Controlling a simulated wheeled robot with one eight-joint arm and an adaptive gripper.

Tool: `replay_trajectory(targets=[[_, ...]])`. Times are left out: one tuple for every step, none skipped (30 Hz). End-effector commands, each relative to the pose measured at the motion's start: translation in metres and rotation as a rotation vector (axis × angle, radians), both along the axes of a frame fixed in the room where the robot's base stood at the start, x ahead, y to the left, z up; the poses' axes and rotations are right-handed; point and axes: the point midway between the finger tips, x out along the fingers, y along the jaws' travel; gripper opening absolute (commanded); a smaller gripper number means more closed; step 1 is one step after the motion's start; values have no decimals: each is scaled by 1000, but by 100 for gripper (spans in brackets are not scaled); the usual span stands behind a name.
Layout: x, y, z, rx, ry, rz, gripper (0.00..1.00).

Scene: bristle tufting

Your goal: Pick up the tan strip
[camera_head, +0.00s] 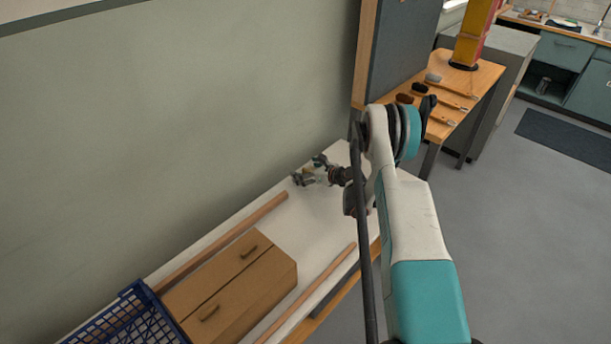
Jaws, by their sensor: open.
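My gripper (308,171) is at the far end of the white table (312,217), near the wall, with its fingers spread open. A small yellowish patch shows by the fingers, too small to tell what it is. I cannot make out a tan strip for certain. Two long brown wooden lengths run along the table: one on the wall side (262,211) and one along the front edge (322,279). My gripper is apart from both. My arm hides part of the table's right end.
A wooden box with two handles (222,278) and a blue crate (137,300) stand at the table's near left. The table between box and gripper is clear. Beyond my arm, a wooden bench (487,82) holds several brushes (446,101) and a yellow-red column (471,36).

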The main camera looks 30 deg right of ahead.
Motion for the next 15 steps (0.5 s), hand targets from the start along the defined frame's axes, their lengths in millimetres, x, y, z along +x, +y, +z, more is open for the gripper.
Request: replay_trajectory(targets=[[0, 0, 0, 0, 0, 0, 80], [0, 0, 0, 0, 0, 0, 77], [0, 0, 0, 0, 0, 0, 72], [0, 0, 0, 0, 0, 0, 70], [0, 0, 0, 0, 0, 0, 68], [0, 0, 0, 0, 0, 0, 64], [0, 0, 0, 0, 0, 0, 62], [0, 0, 0, 0, 0, 0, 60], [0, 0, 0, 0, 1, 0, 58], [0, 0, 0, 0, 1, 0, 56], [0, 0, -1, 0, 1, 1, 54], [0, 0, -1, -1, 1, 1, 52], [0, 0, -1, -1, 1, 1, 50], [0, 0, -1, -1, 1, 1, 49], [0, 0, -1, -1, 1, 1, 47]])
